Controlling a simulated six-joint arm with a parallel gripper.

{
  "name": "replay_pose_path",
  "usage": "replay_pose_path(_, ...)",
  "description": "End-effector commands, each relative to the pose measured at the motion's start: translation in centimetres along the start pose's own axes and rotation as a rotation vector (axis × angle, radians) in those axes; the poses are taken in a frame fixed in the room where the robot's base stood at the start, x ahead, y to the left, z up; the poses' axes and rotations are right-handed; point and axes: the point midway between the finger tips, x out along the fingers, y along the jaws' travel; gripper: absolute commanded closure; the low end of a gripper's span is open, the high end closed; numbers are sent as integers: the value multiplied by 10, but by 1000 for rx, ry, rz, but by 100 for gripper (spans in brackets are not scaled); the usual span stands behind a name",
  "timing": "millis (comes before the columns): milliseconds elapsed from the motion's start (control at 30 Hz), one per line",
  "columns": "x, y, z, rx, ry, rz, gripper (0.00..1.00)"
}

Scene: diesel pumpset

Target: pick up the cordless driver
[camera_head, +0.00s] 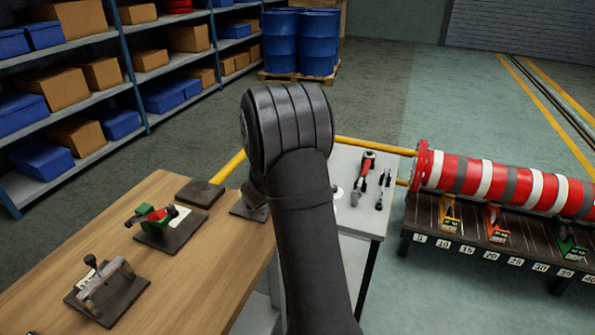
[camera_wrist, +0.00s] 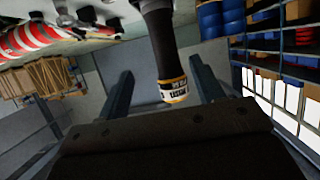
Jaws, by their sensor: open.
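In the wrist view, my gripper (camera_wrist: 160,68) is open, with one finger at each side. A dark, rounded shaft or handle comes in from the top between the fingers and ends in a yellow-and-white lettered band (camera_wrist: 175,90). It looks like part of the cordless driver, but its whole shape is cut off. I see no contact, and I cannot tell its depth relative to the fingertips. In the head view, my dark arm hides the gripper and most of whatever lies beneath it. A red-and-dark tool (camera_head: 367,160) lies on the light cart at right.
A wooden bench (camera_head: 190,275) holds a green-and-red fixture (camera_head: 153,215) and a grey clamp-like device (camera_head: 105,285) on dark pads. Slim tools (camera_head: 380,190) lie on the light cart (camera_head: 355,243). A red-and-white striped shaft (camera_head: 500,185) is at right. Blue barrels (camera_head: 300,42) and shelves stand behind.

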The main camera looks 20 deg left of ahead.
Motion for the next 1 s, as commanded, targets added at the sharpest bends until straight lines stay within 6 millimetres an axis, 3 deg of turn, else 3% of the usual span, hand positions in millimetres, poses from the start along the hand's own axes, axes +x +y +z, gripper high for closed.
replay_pose_path(200,42,1,1,1,-1,2,39)
replay_pose_path(467,59,-1,1,1,0,0,39)
replay_pose_path(800,102,-7,3,1,0,0,39)
replay_pose_path(1000,107,-7,2,1,1,-1,39)
